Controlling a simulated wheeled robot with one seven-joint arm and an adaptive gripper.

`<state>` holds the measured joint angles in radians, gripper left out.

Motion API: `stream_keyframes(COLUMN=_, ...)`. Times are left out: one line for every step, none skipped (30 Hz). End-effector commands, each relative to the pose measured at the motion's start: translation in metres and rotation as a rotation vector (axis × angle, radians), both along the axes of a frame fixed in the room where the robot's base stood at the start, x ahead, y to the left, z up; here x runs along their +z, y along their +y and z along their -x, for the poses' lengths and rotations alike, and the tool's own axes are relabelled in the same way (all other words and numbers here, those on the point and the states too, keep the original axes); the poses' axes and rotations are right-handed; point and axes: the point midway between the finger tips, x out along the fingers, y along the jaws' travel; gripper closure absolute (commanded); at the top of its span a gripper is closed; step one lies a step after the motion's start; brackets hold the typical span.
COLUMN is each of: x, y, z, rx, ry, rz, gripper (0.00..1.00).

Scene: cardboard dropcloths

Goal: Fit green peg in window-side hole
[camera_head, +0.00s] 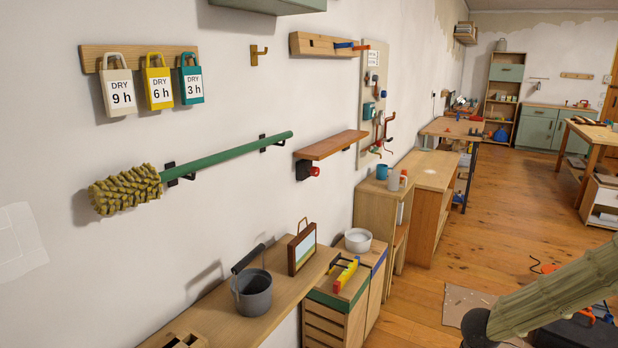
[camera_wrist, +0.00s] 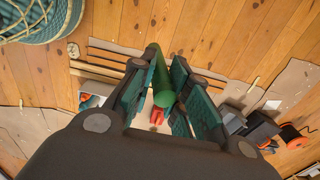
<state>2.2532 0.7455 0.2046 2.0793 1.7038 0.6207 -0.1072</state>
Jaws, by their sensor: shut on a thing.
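The green peg (camera_wrist: 163,97) shows in the wrist view as a rounded green rod between the fingers of my gripper (camera_wrist: 158,68). My gripper is shut on it, with dark, teal-padded fingers on both sides, above the floor. The gripper and the peg do not show in the head view. A wooden block with dark square openings (camera_head: 178,342) stands on the low bench at the bottom left of the head view, partly cut off. I cannot tell whether one of its openings is the window-side hole. No window is in view.
A teal basket (camera_wrist: 38,18), cardboard sheets (camera_wrist: 28,125) and a red object (camera_wrist: 157,117) lie below my gripper. Open floor (camera_head: 480,260) lies right of the furniture.

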Motion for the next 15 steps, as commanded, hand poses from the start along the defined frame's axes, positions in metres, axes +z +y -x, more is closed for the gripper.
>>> stream_keyframes(x=0.004, y=0.0, z=0.0, rx=0.0, ry=0.0, rz=0.0, gripper=1.0)
stream_keyframes(x=0.005, y=0.0, z=0.0, rx=0.0, ry=0.0, rz=0.0, gripper=1.0)
stream_keyframes(x=0.006, y=0.0, z=0.0, rx=0.0, ry=0.0, rz=0.0, gripper=1.0)
stream_keyframes(x=0.007, y=0.0, z=0.0, rx=0.0, ry=0.0, rz=0.0, gripper=1.0)
stream_keyframes(x=0.008, y=0.0, z=0.0, rx=0.0, ry=0.0, rz=0.0, gripper=1.0)
stream_keyframes(x=0.009, y=0.0, z=0.0, rx=0.0, ry=0.0, rz=0.0, gripper=1.0)
stream_keyframes(x=0.01, y=0.0, z=0.0, rx=0.0, ry=0.0, rz=0.0, gripper=1.0)
stream_keyframes(x=0.011, y=0.0, z=0.0, rx=0.0, ry=0.0, rz=0.0, gripper=1.0)
stream_keyframes(x=0.012, y=0.0, z=0.0, rx=0.0, ry=0.0, rz=0.0, gripper=1.0)
stream_keyframes(x=0.013, y=0.0, z=0.0, rx=0.0, ry=0.0, rz=0.0, gripper=1.0)
stream_keyframes(x=0.014, y=0.0, z=0.0, rx=0.0, ry=0.0, rz=0.0, gripper=1.0)
stream_keyframes(x=0.015, y=0.0, z=0.0, rx=0.0, ry=0.0, rz=0.0, gripper=1.0)
stream_keyframes(x=0.016, y=0.0, z=0.0, rx=0.0, ry=0.0, rz=0.0, gripper=1.0)
stream_keyframes(x=0.017, y=0.0, z=0.0, rx=0.0, ry=0.0, rz=0.0, gripper=1.0)
stream_keyframes(x=0.019, y=0.0, z=0.0, rx=0.0, ry=0.0, rz=0.0, gripper=1.0)
